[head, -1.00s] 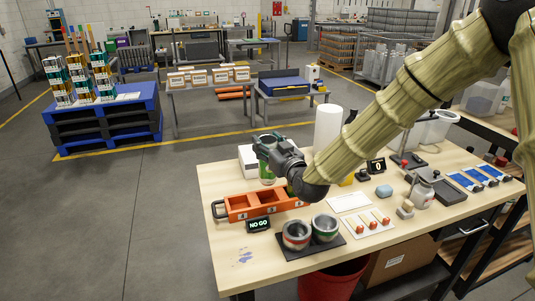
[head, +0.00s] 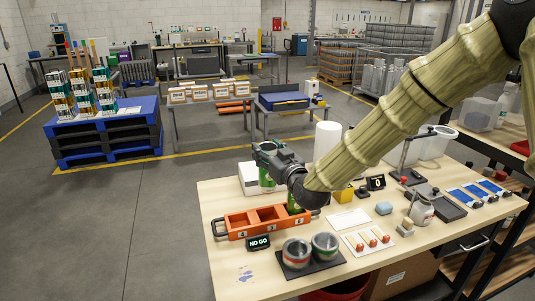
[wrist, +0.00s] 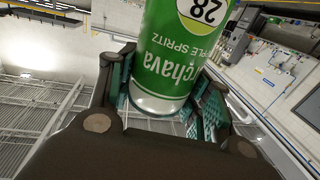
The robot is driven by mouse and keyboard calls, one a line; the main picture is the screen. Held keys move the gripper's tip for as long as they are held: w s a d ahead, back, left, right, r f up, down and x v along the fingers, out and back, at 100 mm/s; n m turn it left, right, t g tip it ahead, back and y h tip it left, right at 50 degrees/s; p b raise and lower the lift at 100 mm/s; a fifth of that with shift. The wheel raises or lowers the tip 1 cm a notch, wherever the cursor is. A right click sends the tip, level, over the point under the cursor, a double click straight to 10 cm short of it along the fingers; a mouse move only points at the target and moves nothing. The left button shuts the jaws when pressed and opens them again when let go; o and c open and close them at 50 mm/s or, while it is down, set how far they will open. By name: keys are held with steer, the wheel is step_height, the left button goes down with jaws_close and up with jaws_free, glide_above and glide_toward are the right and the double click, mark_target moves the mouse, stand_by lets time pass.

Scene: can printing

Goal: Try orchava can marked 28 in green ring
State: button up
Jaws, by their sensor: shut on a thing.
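My gripper (head: 268,156) is shut on a green orchava can (wrist: 172,55), held above the table behind the orange tray. In the wrist view the can shows a 28 in a pale circle, with its lettering upside down. In the head view the can (head: 266,181) is partly covered by the gripper. Two metal ring gauges stand on a dark mat (head: 312,267) at the front of the table. The left ring has a red band (head: 297,254) and the right ring has a green band (head: 325,246). Both are apart from the can.
The orange tray (head: 236,229) has numbered compartments; something green stands at its right end, partly behind my arm. A NO GO sign (head: 258,243) stands left of the rings. A white card (head: 348,219), a card with red-tipped pieces (head: 368,241) and a white cylinder (head: 328,142) stand nearby.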

steer(key=shift+r+p, duration=0.7)
steer(key=shift+r, duration=1.1)
